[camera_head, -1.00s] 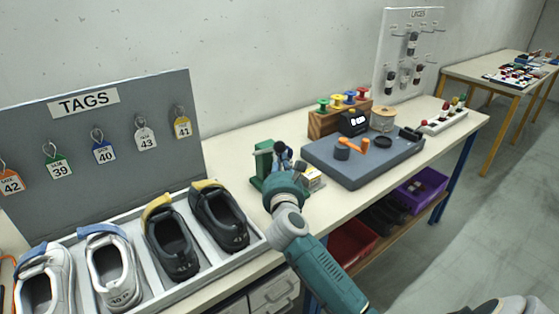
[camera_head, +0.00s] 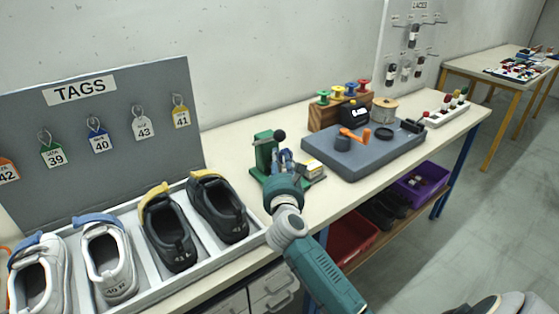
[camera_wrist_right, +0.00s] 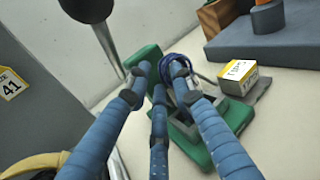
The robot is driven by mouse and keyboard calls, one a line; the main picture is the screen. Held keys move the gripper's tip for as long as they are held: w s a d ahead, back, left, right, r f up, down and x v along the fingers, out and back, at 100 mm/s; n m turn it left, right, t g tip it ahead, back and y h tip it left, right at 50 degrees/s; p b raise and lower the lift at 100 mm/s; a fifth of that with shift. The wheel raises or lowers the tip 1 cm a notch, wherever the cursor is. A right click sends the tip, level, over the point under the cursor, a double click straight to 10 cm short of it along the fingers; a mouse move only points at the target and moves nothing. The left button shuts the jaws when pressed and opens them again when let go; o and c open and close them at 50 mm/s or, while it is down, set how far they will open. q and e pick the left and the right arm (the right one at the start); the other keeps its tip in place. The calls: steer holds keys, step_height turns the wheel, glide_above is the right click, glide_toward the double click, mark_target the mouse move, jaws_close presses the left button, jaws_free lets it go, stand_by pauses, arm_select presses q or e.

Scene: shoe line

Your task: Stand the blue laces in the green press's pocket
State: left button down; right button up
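The green press (camera_head: 264,152) stands on the bench right of the shoe tray, with a black ball on its lever. It also shows in the right wrist view (camera_wrist_right: 203,150). The blue laces (camera_wrist_right: 179,66) are a small upright loop at the press; whether their lower end is inside the pocket is hidden by a finger. My right gripper (camera_wrist_right: 163,92) has its blue-wrapped fingers spread in front of the press. The laces are close to the right fingertip, with no clear grip on them. In the head view the right gripper (camera_head: 284,172) partly hides the press. My left gripper is out of view.
A small yellow-and-white box (camera_wrist_right: 238,77) sits right beside the press. A grey mat (camera_head: 375,160) with an orange-handled tool lies farther right. The shoe tray (camera_head: 205,262) and grey TAGS board (camera_head: 70,130) are at left. A wooden spool block (camera_head: 325,118) stands behind.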

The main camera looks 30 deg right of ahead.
steer(key=shift+o, duration=0.3)
steer(key=shift+s, duration=0.1)
steer(key=v, duration=1.2)
